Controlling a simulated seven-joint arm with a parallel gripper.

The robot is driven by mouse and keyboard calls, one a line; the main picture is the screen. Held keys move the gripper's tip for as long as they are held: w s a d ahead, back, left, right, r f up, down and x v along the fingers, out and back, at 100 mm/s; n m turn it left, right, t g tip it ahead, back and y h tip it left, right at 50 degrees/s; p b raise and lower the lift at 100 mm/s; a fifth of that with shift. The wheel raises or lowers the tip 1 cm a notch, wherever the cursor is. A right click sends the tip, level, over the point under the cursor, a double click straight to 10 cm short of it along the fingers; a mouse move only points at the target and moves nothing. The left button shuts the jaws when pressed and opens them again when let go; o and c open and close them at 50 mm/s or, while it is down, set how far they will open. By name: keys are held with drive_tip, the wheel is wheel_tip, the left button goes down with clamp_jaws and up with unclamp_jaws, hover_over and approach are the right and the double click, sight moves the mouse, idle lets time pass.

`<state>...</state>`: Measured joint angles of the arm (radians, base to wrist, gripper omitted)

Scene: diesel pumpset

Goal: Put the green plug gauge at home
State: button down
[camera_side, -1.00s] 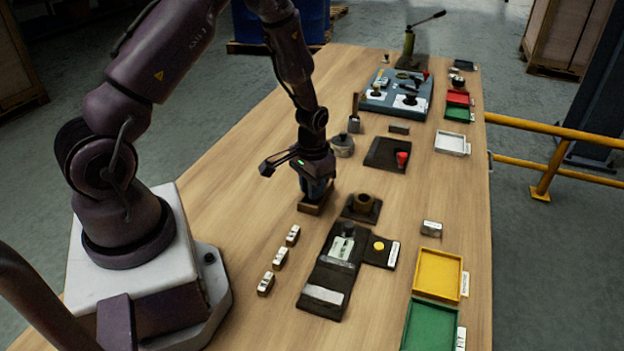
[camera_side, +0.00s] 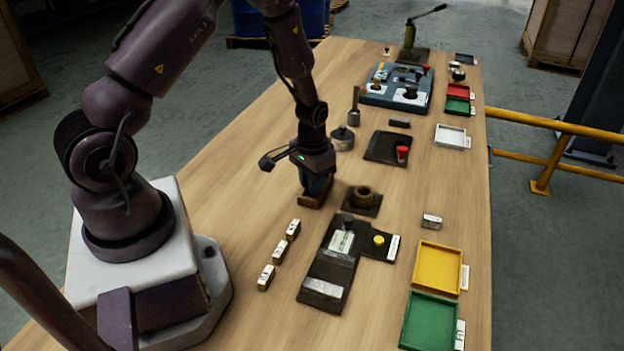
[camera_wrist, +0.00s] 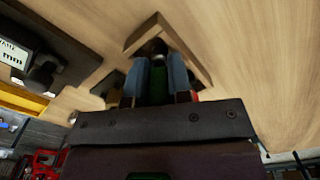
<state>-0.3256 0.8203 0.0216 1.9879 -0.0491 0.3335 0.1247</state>
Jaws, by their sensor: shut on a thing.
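My gripper (camera_wrist: 158,80) is shut on the green plug gauge (camera_wrist: 159,72), which shows as a green strip between the two blue fingers. In the side view my gripper (camera_side: 316,186) is low over the table, at a small brown wooden holder (camera_side: 308,202). The wrist view shows the holder (camera_wrist: 190,58) as an angled wooden frame around the fingertips. A dark end shows beyond the fingertips, inside the frame. The gauge is hidden in the side view, and I cannot tell whether its lower end touches the holder's floor.
A dark round fitting (camera_side: 362,197) on a plate stands just right of the holder. A dark fixture (camera_side: 330,275) and several small pale blocks (camera_side: 279,251) lie in front. Yellow (camera_side: 437,244) and green (camera_side: 403,335) trays are at the right edge. Bare table lies behind the holder.

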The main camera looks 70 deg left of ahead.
drive_tip(key=shift+f, duration=0.2)
drive_tip(key=c, duration=1)
unclamp_jaws()
drive_tip(key=shift+o, duration=0.2)
drive_tip(key=shift+r, duration=3.5)
drive_tip(key=shift+s+d, duration=0.1)
drive_tip(key=shift+s, duration=0.25)
drive_tip(key=shift+s+d+r+g, duration=0.15)
drive_tip(key=shift+s+d+g, duration=0.1)
drive_tip(key=shift+s, duration=0.25)
drive_tip(key=shift+s+d+r+g, duration=0.15)
drive_tip(key=shift+s+g, duration=0.1)
drive_tip(key=shift+s, duration=0.2)
drive_tip(key=s+d+r+m+t, duration=0.1)
drive_tip(key=s+d+r+t, duration=0.1)
drive_tip(key=r, duration=0.6)
drive_tip(key=s+d+r+m+t, duration=0.1)
drive_tip(key=s+d+r+t, duration=0.1)
drive_tip(key=s+d+r, duration=0.3)
drive_tip(key=s+d+r+m+t, duration=0.1)
drive_tip(key=s+d+r, duration=0.3)
drive_tip(key=r, duration=0.8)
drive_tip(key=shift+s+t, duration=0.45)
drive_tip(key=shift+t, duration=0.35)
